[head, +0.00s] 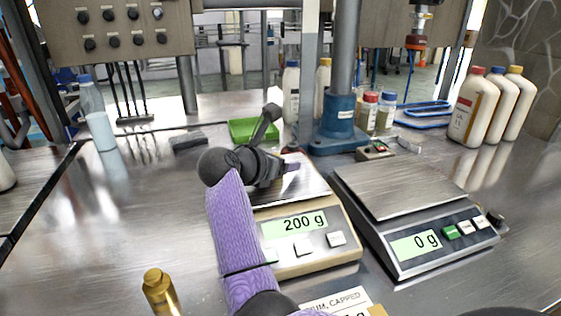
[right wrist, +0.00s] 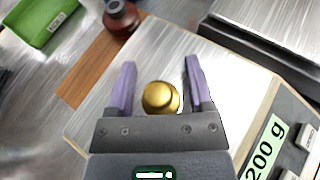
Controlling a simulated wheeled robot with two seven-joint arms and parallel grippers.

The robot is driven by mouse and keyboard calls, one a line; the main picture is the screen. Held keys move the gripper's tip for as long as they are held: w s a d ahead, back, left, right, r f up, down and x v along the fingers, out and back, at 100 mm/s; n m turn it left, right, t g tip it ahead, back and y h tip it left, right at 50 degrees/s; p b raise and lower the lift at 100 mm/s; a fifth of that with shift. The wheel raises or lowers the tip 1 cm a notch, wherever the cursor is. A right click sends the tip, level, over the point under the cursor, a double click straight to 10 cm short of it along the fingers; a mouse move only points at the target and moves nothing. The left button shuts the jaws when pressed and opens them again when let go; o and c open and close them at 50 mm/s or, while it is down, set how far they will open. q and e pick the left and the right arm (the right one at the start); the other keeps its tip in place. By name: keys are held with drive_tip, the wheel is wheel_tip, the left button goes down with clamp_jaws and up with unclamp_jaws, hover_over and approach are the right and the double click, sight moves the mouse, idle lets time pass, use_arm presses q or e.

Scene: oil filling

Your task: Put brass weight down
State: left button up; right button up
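The brass weight (right wrist: 160,97) stands on the metal pan (head: 310,185) of the beige scale, whose display (head: 303,223) reads 200 g. My right gripper (head: 287,168) is low over that pan. In the right wrist view its two purple fingers (right wrist: 160,68) are open, one on each side of the weight, with a gap visible on both sides. In the head view the gripper hides this weight. A second brass weight (head: 160,291) stands on the table at the bottom left. My left gripper is not in view.
A second scale (head: 400,190) on the right reads 0 g, its pan empty. A green tray (head: 240,130) and a blue-based stand (head: 338,132) are behind. White bottles (head: 470,105) stand at right. A clear bottle (head: 98,115) stands left. The left tabletop is mostly free.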

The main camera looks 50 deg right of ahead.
drive_tip(key=shift+o, duration=0.4)
drive_tip(key=shift+a+r, duration=0.25)
drive_tip(key=shift+r, duration=0.1)
drive_tip(key=p+v, duration=0.3)
drive_tip(key=v, duration=0.8)
drive_tip(key=shift+s+a, duration=0.1)
drive_tip(key=shift+a, duration=0.1)
